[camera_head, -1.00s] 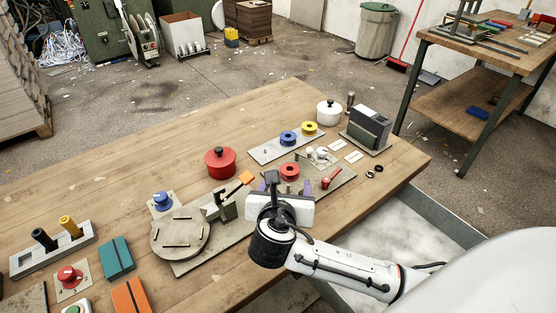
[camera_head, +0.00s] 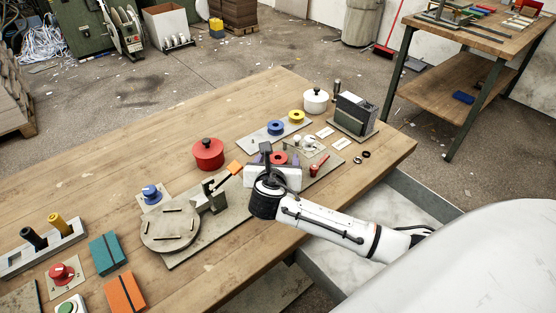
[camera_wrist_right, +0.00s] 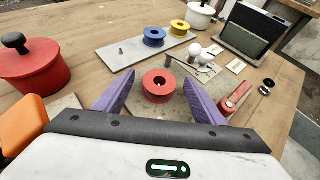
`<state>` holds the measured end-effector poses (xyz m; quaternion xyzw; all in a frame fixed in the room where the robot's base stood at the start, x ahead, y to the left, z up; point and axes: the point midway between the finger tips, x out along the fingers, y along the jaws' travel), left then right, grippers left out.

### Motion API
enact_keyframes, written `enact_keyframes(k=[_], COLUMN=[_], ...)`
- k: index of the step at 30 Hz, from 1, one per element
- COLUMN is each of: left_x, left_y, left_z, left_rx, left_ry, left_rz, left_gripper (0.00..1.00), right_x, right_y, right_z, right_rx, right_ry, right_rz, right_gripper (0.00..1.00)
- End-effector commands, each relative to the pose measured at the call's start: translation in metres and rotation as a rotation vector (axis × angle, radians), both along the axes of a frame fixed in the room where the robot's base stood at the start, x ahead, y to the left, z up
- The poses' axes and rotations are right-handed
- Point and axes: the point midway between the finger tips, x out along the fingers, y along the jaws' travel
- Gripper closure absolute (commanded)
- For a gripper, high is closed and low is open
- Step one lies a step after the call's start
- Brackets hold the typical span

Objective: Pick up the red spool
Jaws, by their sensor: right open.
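The red spool (camera_head: 279,157) sits on the grey plate of the feeder on the workbench. In the head view my right gripper partly hides it. The right wrist view shows the red spool (camera_wrist_right: 157,89) in the gap between the two purple fingers. My right gripper (camera_wrist_right: 158,77) is open, with a finger on each side of the spool and some room visible at both sides. It also shows in the head view (camera_head: 276,162). Whether the fingers are level with the spool is hard to tell. My left gripper is not in view.
Behind stand a blue spool (camera_head: 275,127) and a yellow spool (camera_head: 297,117) on a plate. A red lidded pot (camera_head: 208,154) is at left, a red-handled piece (camera_head: 319,165) at right. A dark box-shaped device (camera_head: 355,114) stands at the back right.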

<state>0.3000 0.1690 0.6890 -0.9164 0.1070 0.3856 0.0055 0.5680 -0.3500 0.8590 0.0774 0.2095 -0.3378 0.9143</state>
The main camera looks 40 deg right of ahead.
Motion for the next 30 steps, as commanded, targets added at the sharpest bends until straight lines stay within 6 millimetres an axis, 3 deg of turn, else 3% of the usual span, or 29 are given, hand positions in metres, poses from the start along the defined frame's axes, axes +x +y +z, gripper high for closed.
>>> enact_keyframes(k=[2, 10, 20, 23, 30], left_x=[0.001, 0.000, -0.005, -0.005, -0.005], left_y=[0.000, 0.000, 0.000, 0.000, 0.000], left_z=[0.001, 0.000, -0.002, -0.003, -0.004], left_rx=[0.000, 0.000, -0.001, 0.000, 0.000], left_ry=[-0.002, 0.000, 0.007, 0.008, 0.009], left_rz=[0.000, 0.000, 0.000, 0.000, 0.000], left_gripper=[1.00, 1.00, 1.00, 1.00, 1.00], right_x=[0.000, 0.000, 0.000, 0.001, 0.001], right_y=[0.000, 0.000, 0.000, 0.000, 0.001], right_z=[0.000, 0.000, 0.003, 0.014, 0.062], right_rx=[0.000, 0.000, -0.001, -0.001, -0.001], right_ry=[0.000, 0.000, -0.002, -0.006, -0.007], right_rz=[0.000, 0.000, 0.000, 0.001, 0.001], right_gripper=[0.36, 0.80, 0.80, 0.80, 0.80])
